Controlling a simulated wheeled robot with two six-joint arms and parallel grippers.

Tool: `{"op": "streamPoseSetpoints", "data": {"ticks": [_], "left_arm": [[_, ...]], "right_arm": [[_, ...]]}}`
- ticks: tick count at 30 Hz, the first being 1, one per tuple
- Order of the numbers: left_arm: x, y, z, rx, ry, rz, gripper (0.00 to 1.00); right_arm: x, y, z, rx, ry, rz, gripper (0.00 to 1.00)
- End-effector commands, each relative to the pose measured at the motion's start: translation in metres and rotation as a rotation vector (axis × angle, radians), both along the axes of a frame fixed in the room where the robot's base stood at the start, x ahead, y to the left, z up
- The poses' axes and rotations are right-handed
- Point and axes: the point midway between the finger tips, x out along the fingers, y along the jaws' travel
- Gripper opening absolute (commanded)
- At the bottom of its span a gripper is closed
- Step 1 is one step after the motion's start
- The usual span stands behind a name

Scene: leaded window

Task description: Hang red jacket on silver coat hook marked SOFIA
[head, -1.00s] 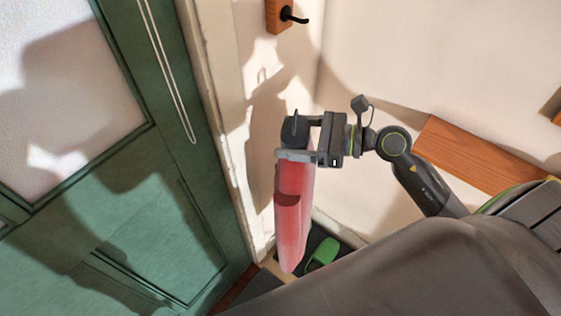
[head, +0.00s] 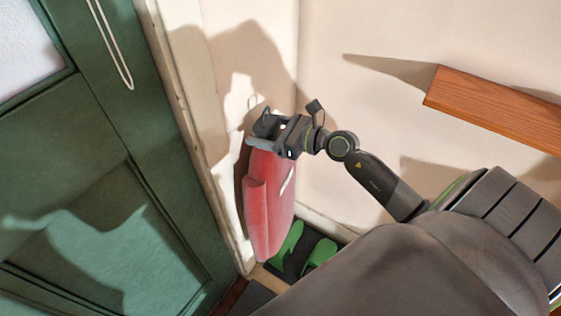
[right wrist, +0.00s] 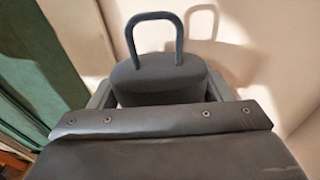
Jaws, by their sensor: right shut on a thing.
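The red jacket (head: 268,205) hangs down from my right gripper (head: 263,130) in the head view, close to the corner by the door frame. My right gripper is shut on its dark top part. In the right wrist view a dark grey block (right wrist: 158,80) with an upright loop (right wrist: 157,22) sits between the fingers; the loop is free and empty. No coat hook and no SOFIA label shows in either view now. My left gripper is not in view.
A green door (head: 90,170) with a long pale handle stands at left, beside a pale frame. Green slippers (head: 318,256) lie on a dark mat below the jacket. A wooden ledge (head: 500,110) juts out at right. The wall between is bare.

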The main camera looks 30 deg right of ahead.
Motion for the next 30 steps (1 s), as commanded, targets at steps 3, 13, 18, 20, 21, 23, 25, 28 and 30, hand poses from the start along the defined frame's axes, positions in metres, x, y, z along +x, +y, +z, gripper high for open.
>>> {"op": "streamPoseSetpoints", "data": {"ticks": [3,13,18,20,21,23,25,28,30], "left_arm": [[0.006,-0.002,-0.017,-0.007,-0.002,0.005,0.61],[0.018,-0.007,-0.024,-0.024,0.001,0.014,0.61],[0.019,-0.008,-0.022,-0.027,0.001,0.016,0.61],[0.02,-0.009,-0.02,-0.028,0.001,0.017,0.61],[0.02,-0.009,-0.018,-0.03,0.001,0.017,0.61],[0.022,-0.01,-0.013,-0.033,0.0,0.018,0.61],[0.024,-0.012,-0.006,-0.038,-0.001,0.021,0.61],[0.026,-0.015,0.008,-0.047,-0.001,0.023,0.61],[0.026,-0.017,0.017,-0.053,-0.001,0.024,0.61]], "right_arm": [[0.007,-0.011,-0.036,-0.001,-0.009,-0.044,0.46],[0.024,-0.035,-0.092,-0.003,-0.03,-0.141,0.46],[0.027,-0.041,-0.101,-0.005,-0.036,-0.163,0.46],[0.027,-0.042,-0.103,-0.004,-0.037,-0.166,0.46],[0.027,-0.042,-0.105,-0.005,-0.037,-0.167,0.46],[0.027,-0.043,-0.108,-0.004,-0.036,-0.168,0.46],[0.027,-0.042,-0.113,-0.003,-0.036,-0.168,0.46],[0.027,-0.042,-0.121,-0.003,-0.036,-0.167,0.46],[0.028,-0.042,-0.127,-0.003,-0.035,-0.167,0.46]]}}
